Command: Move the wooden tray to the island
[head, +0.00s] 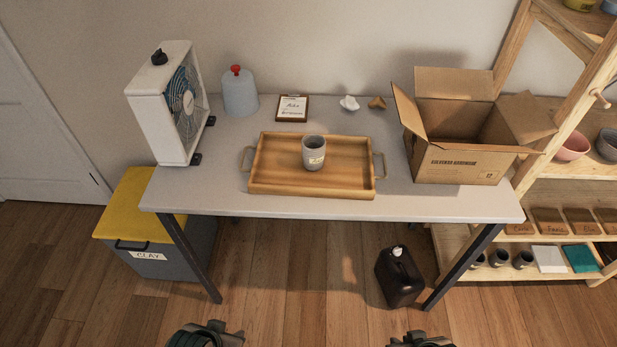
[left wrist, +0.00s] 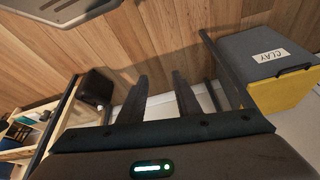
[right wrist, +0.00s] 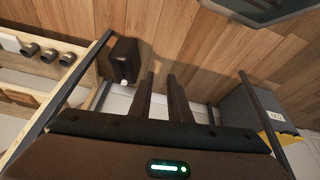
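The wooden tray (head: 280,183) lies flat on the grey table (head: 225,205), with a metal handle at its left and right ends. In the head view only the tops of my arms show at the bottom edge, well short of the table. No island shows in any view.
A yellow-lidded clay bin (head: 150,245) and black canister (head: 400,275) stand on the floor. A wooden shelf (head: 560,185) is at right.

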